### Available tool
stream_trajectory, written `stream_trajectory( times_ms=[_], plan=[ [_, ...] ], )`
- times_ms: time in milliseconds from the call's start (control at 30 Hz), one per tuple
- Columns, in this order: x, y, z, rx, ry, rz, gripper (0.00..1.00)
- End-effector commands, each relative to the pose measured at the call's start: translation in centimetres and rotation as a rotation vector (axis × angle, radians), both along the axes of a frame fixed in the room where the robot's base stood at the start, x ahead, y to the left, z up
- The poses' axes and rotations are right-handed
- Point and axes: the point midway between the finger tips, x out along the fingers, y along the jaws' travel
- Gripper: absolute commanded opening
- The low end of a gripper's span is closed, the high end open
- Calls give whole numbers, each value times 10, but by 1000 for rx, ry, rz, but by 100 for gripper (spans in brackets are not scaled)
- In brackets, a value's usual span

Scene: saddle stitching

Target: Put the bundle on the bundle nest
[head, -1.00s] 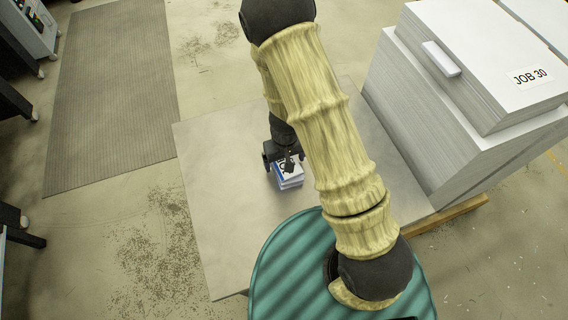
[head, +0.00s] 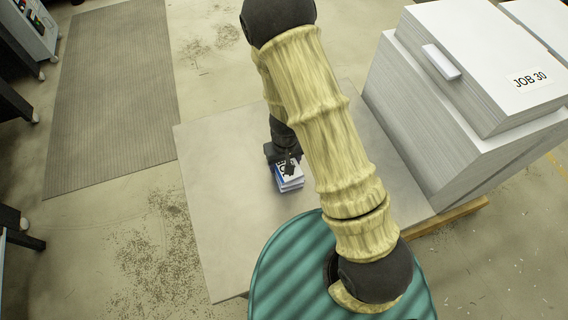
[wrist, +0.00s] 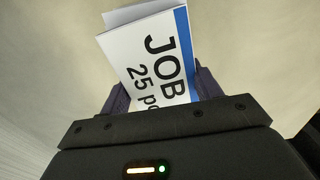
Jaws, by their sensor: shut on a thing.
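The bundle (head: 291,184) is a small stack of white folded sheets with a blue edge band, at the middle of the head view. In the wrist view the bundle (wrist: 150,55) shows black print reading "JOB" and "25". My gripper (head: 284,165) is shut on the bundle, with a dark finger on each side of it in the wrist view (wrist: 160,92). The bundle is over the pale grey tabletop; I cannot tell whether it touches it. I cannot make out a bundle nest in either view.
The pale grey table (head: 225,235) is bare left of the bundle. A tall white paper stack (head: 470,60) marked "JOB 30" stands at the right on a wooden pallet (head: 455,215). A grey ribbed mat (head: 115,95) and dark equipment legs are at the left.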

Motion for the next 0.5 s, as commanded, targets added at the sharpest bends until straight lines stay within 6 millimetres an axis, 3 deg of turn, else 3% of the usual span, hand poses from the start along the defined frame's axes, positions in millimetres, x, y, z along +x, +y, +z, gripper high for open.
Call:
stream_trajectory(
  times_ms=[167, 500],
  plan=[
    [0, 1, 9, 1, -2, 3, 23],
    [1, 1, 69, 0, -5, 5, 23]
  ],
)
